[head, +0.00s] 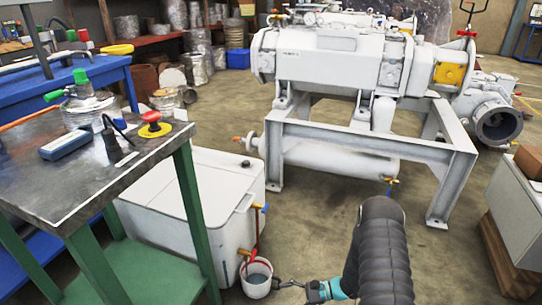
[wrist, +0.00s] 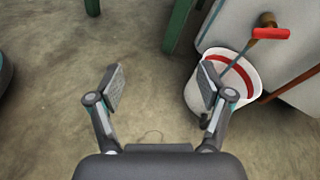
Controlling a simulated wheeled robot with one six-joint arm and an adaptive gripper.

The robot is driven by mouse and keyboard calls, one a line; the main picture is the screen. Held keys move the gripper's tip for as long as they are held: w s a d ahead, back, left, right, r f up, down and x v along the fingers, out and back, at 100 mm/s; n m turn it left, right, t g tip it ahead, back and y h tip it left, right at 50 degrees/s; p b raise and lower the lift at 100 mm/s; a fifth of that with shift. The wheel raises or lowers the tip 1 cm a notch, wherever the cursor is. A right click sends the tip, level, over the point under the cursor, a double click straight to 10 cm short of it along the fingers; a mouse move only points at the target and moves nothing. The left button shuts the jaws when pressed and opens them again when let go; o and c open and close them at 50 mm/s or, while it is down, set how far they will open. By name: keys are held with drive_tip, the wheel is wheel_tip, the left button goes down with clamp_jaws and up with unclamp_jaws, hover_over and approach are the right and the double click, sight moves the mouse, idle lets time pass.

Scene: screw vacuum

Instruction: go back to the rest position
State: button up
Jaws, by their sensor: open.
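My gripper (wrist: 161,86) is open and empty in the wrist view, its two fingers spread over bare floor. The right finger overlaps the near side of a white bucket (wrist: 242,92) with a red band in that view. I cannot tell whether they touch. In the head view my gripper (head: 283,284) is low at the bottom, just right of the bucket (head: 257,284), which holds greyish liquid. My dark arm hides the floor behind it.
A white tank (head: 165,200) with a red-handled tap (wrist: 270,33) stands beside the bucket. A green-legged workbench (head: 60,190) is at the left. The vacuum pump (head: 320,65) on its grey frame (head: 300,135) stands behind. A grey box on wood (head: 518,205) is at the right. Open floor (head: 310,225) lies between.

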drive_tip(key=s+d+r+n+t+h+p, duration=0.1)
drive_tip(key=s+r, duration=0.6)
drive_tip(key=r, duration=0.9)
drive_tip(key=s+d+r+n+t+h+p, duration=0.1)
drive_tip(key=s+d+r+n+t+h, duration=0.2)
drive_tip(key=r, duration=1.4)
drive_tip(key=s+d+r+n+t+h, duration=0.2)
drive_tip(key=s+d+r+n+h, duration=0.4)
drive_tip(key=r, duration=1.1)
drive_tip(key=s+n+h, duration=0.4)
drive_tip(key=s+h, duration=0.1)
drive_tip(key=s, duration=0.1)
drive_tip(key=shift+d+r+p, duration=0.25)
drive_tip(key=shift+p, duration=0.15)
